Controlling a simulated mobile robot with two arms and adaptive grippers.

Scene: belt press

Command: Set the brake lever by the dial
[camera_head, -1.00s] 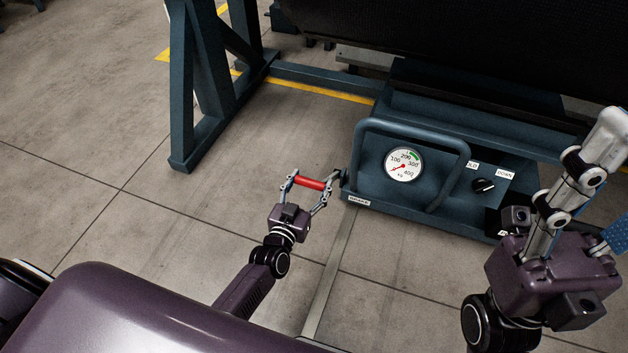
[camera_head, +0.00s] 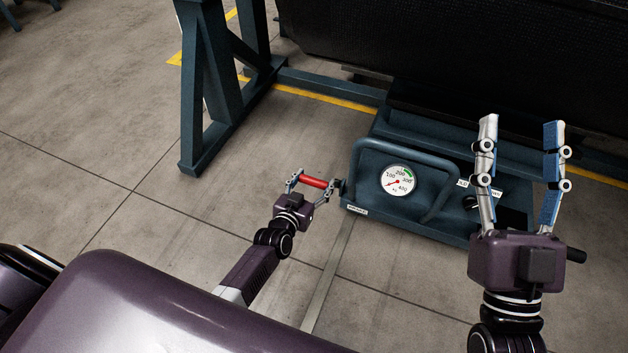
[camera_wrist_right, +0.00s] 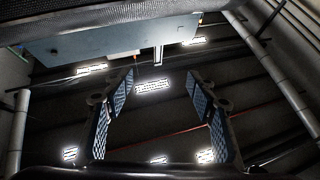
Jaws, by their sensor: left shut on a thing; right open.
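The red brake lever handle (camera_head: 314,182) sticks out from the left side of the blue-grey press unit, near a small white label (camera_head: 357,210). My left gripper (camera_head: 311,184) is shut on the red handle. The round white dial (camera_head: 398,181) is on the unit's sloped face, marked up to 400 with a green band near 300; its red needle points to the lower left, below the 100. My right gripper (camera_head: 521,130) is open and empty, fingers up, in front of the unit's right part. Its fingers also show in the right wrist view (camera_wrist_right: 162,110).
A tubular guard bar (camera_head: 410,150) arches around the dial. A black knob (camera_head: 470,202) is partly hidden behind my right gripper. A blue frame leg (camera_head: 205,100) stands at the left. A black belt (camera_head: 440,50) spans the back. Floor at the left is clear.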

